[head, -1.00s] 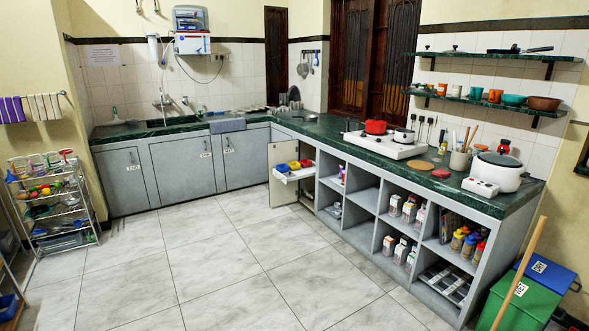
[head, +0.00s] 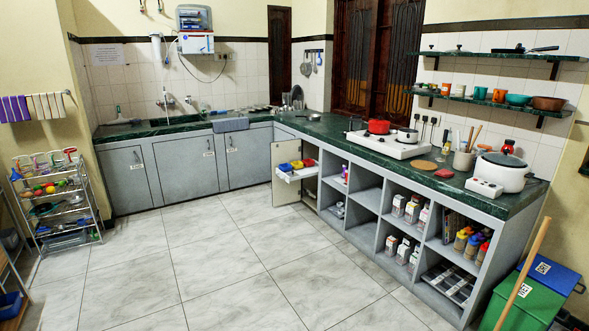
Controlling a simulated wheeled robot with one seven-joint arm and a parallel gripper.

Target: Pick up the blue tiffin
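A small blue container (head: 297,164), which looks like the blue tiffin, sits in a pulled-out white tray (head: 296,177) below the counter, near the inner corner. My gripper does not show in the head view.
The tiled floor (head: 190,260) is clear up to the tray. An open cabinet door (head: 257,179) stands left of the tray. Open shelves run right, with green and blue bins (head: 533,295) and a wooden pole (head: 522,270) at the front right. A wire rack (head: 60,205) stands at left.

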